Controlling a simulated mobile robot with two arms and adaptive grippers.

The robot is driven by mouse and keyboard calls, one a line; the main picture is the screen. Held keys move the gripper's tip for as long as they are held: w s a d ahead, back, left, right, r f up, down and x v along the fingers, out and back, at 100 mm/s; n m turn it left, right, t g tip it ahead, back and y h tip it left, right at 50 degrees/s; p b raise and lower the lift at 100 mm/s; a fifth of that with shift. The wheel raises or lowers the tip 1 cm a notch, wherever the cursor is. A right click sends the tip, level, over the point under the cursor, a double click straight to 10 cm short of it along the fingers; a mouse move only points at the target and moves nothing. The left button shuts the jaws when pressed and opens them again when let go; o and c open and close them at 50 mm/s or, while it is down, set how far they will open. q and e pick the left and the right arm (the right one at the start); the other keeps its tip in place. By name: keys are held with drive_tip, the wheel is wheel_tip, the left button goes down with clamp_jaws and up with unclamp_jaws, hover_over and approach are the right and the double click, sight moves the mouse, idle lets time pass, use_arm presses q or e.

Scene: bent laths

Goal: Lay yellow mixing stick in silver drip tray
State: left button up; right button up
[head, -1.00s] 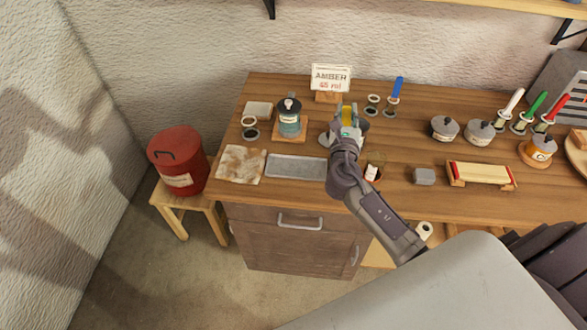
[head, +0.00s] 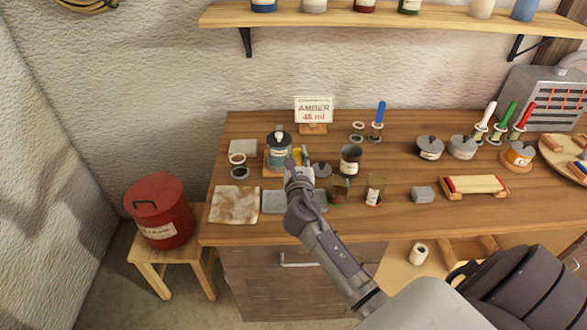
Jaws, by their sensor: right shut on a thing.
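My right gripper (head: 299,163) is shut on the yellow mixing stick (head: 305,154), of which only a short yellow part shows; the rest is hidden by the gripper. The silver drip tray (head: 273,203) is a flat grey rectangle near the table's front edge. My left gripper is not in view.
A stained cloth (head: 234,204) lies left of the tray. A blue-labelled can (head: 278,149) stands behind it. A dark cup (head: 350,160), a grey lid (head: 321,170) and glass jars (head: 375,190) stand to the right. A red bin (head: 160,211) is on a stool at the left.

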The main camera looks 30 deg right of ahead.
drive_tip(key=shift+w+a+f, duration=0.2)
drive_tip(key=shift+w+f, duration=0.05)
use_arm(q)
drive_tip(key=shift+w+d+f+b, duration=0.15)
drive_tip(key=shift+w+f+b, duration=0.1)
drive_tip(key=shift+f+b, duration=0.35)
use_arm(e)
wheel_tip(320, 180, down, 4)
drive_tip(key=shift+f, duration=0.1)
drive_tip(key=o, duration=0.3)
drive_tip(key=shift+f, duration=0.1)
drive_tip(key=o, duration=0.5)
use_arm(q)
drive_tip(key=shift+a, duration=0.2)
